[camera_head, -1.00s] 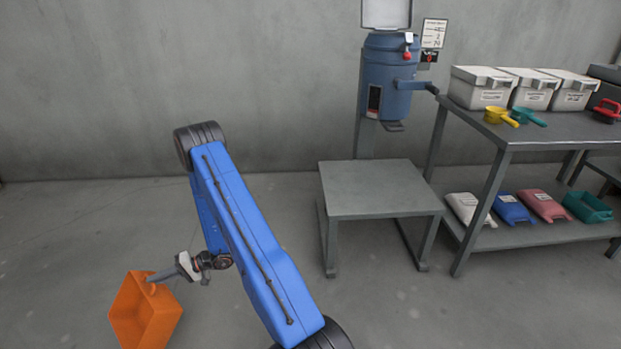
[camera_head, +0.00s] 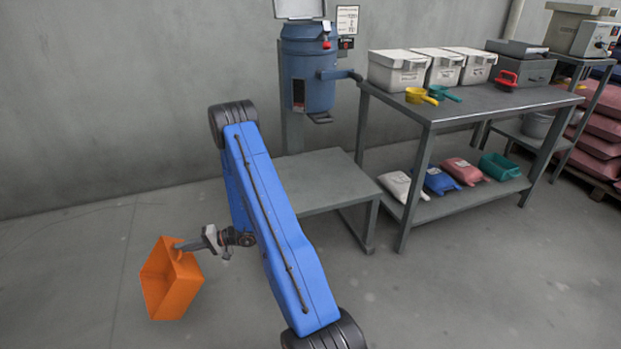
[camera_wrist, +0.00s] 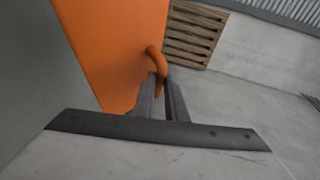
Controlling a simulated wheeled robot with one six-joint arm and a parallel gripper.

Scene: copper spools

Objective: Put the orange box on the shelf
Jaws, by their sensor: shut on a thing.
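The orange box (camera_head: 168,285) hangs from my gripper (camera_head: 184,245) at the lower left of the head view, tilted, with its open side facing the camera. In the wrist view the orange box (camera_wrist: 115,50) fills the upper left, and my gripper (camera_wrist: 162,85) is shut on its curved handle. The shelf may be the lower board (camera_head: 430,208) of the grey workbench at the right, which holds several items; I cannot tell which shelf is meant.
A low grey table (camera_head: 320,178) stands under a blue hopper (camera_head: 307,75) by the wall. White lidded boxes (camera_head: 398,72), a yellow scoop (camera_head: 420,96) and a red-handled item (camera_head: 507,79) sit on the bench. The floor in front is open.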

